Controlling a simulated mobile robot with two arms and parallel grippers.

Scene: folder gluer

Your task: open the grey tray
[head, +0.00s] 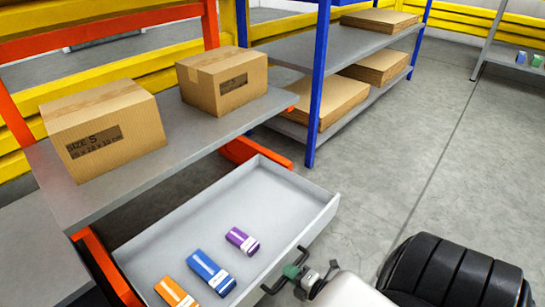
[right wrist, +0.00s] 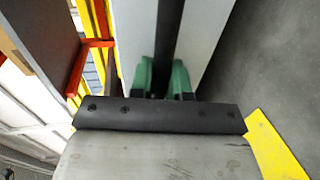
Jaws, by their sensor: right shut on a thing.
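The grey tray (head: 318,224) is pulled out from under the shelf of an orange rack. Its inside shows, with an orange item (head: 175,292), a blue item (head: 211,273) and a purple item (head: 242,240) lying in it. A dark bar handle (head: 270,289) is on the tray's front face. My right gripper (head: 294,271) is shut on this handle. In the right wrist view, the green fingertips of my right gripper (right wrist: 166,80) sit on either side of the dark handle (right wrist: 166,40). My left gripper is not in view.
Two cardboard boxes (head: 105,130) (head: 223,82) stand on the grey shelf (head: 150,177) above the tray. A blue-post rack (head: 318,85) with stacked flat cardboard (head: 335,103) stands behind. Concrete floor (head: 400,165) to the right is clear.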

